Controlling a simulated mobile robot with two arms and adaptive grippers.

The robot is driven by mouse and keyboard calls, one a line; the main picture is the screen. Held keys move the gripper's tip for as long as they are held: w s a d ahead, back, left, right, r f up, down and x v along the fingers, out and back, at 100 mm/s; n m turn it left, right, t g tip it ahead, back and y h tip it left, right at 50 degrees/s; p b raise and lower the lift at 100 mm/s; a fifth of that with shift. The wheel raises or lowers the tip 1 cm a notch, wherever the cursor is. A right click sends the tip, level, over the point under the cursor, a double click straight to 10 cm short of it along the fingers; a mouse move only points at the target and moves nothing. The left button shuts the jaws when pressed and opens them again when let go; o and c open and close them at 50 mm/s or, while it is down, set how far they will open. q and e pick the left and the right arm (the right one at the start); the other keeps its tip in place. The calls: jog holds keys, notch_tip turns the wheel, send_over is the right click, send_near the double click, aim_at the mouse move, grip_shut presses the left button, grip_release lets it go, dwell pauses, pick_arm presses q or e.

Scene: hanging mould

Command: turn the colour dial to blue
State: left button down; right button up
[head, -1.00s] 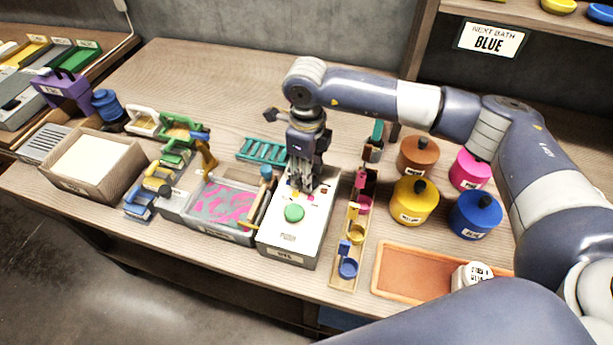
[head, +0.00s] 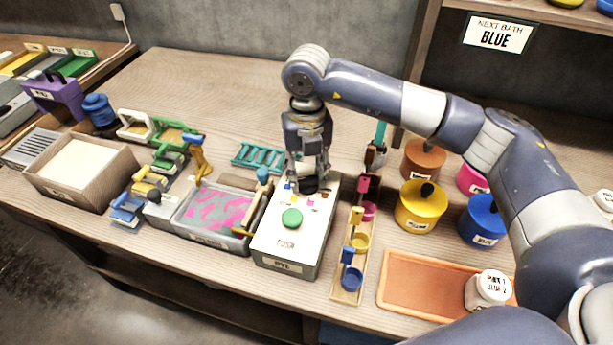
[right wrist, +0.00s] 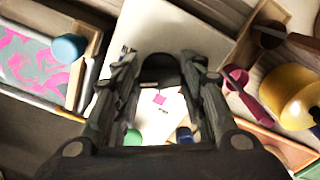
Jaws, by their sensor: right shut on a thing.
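The dye machine (head: 285,250) is a pale box with a round green push button (head: 292,218) on its sloping top. The black colour dial (head: 309,184) is at the back of that top, with small coloured marks around it, among them a pink mark (right wrist: 159,99) in the right wrist view. My right gripper (head: 308,180) reaches down from above and is shut on the dial, hiding part of it. Which mark the dial points to cannot be told. My left gripper is not in view.
A sign (head: 497,35) reads NEXT BATH BLUE. A tray with pink-and-grey marbling (head: 214,210) stands left of the machine. A narrow rack of coloured scoops (head: 347,284) stands close on its right, with lidded pots (head: 420,207) and an orange tray (head: 420,286) beyond.

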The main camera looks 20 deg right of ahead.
aim_at(307, 176)
jog(key=shift+w+r+m+b, duration=0.15)
jog(key=shift+m+b, duration=0.25)
jog(key=shift+m, duration=1.1)
jog(key=shift+d, duration=0.1)
jog(key=o, duration=1.1)
jog(key=shift+c, duration=0.2)
notch_tip(307, 176, up, 12)
